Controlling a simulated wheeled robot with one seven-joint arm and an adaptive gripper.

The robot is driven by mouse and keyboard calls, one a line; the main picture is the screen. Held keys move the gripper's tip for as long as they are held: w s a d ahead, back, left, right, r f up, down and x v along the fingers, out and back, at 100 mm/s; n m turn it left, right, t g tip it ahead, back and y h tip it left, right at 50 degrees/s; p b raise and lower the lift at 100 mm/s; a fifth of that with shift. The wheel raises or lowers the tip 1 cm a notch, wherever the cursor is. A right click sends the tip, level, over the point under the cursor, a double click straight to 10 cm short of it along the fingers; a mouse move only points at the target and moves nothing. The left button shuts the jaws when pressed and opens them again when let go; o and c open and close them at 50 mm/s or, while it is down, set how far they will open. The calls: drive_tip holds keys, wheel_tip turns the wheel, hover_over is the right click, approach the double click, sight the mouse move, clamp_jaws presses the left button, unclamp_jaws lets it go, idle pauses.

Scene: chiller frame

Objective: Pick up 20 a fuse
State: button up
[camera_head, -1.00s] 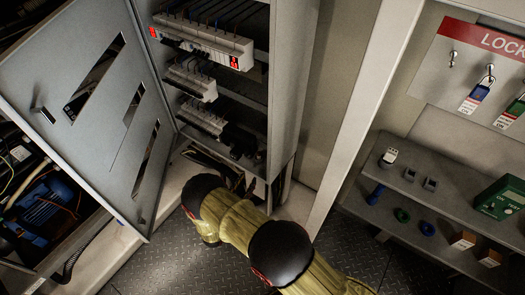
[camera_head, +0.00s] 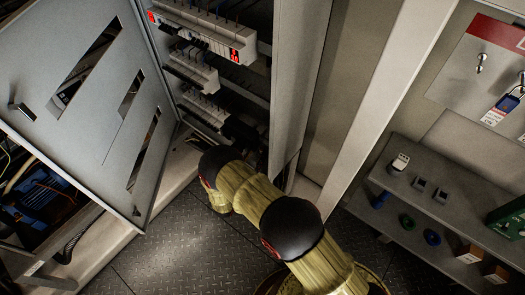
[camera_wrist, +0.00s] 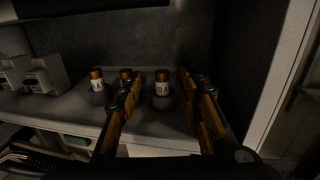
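In the wrist view, several fuses with copper-coloured tops and pale labels stand upright on a grey shelf (camera_wrist: 75,113). One fuse (camera_wrist: 162,90), whose label seems to read 20 A, stands between and beyond the fingers of my gripper (camera_wrist: 164,98). Another fuse (camera_wrist: 97,84), its label ending in A, stands to the left. A third (camera_wrist: 125,76) is partly hidden behind the left finger. My gripper is open and empty, and its fingers look apart from the fuse between them. In the head view my arm hides the gripper.
White block-like parts (camera_wrist: 45,75) sit left of the fuses. In the head view, an open cabinet door (camera_head: 85,100) stands left, with breaker rows (camera_head: 205,35) inside the cabinet. A shelf (camera_head: 455,215) with small items and a lock board (camera_head: 480,75) are at right.

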sight(261, 150)
drive_tip(key=x, duration=0.1)
drive_tip(key=b+x, duration=0.1)
drive_tip(key=x, duration=0.3)
drive_tip(key=shift+s+d+f, duration=0.1)
drive_tip(key=shift+f, duration=0.2)
drive_tip(key=shift+w+d+b, duration=0.1)
drive_tip(key=shift+w+b, duration=0.2)
drive_tip(key=c, duration=0.3)
clamp_jaws()
